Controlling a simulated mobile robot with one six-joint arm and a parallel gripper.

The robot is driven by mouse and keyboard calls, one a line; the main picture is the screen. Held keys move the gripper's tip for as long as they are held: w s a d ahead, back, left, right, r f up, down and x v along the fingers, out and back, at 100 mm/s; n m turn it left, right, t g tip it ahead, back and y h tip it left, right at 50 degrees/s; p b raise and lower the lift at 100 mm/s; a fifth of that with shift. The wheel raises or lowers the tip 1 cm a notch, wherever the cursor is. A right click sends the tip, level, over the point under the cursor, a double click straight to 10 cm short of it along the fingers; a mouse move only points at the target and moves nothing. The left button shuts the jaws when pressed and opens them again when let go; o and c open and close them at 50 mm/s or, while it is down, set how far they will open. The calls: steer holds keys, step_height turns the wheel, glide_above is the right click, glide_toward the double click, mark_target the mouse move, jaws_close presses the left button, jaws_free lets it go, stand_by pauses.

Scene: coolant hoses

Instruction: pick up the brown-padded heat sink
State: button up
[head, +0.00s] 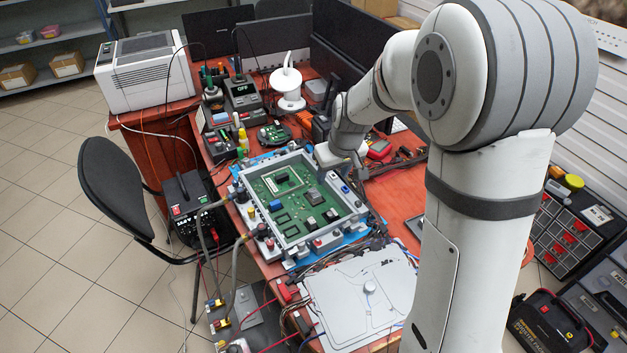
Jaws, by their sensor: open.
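A green circuit board (290,222) lies in a light grey frame (262,178) on the bench. Small parts stand on the board: a grey finned block (314,197), a blue block (276,206) and dark blocks near its front right. I cannot make out brown padding on any of them at this size, so I cannot tell which is the brown-padded heat sink. My gripper (360,168) is small in the view, just beyond the frame's upper right edge. It is open, with nothing visible in it. My arm hides part of the bench behind it.
Thick grey hoses (238,262) run from the frame's left side down to coloured fittings. A grey plate (362,292) and cables lie in front. Tools and a white spool (287,88) crowd the back. A red bench patch (400,192) right of the frame is fairly clear.

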steer(key=n, duration=0.1)
glide_toward(314, 192)
steer(key=x, duration=0.8)
steer(key=shift+f+p, duration=0.25)
steer(key=shift+p, duration=0.15)
steer(key=shift+c, duration=0.2)
steer(key=c, duration=1)
step_height(314, 192, up, 10)
steer(key=shift+r, duration=0.1)
steer(key=shift+b, duration=0.45)
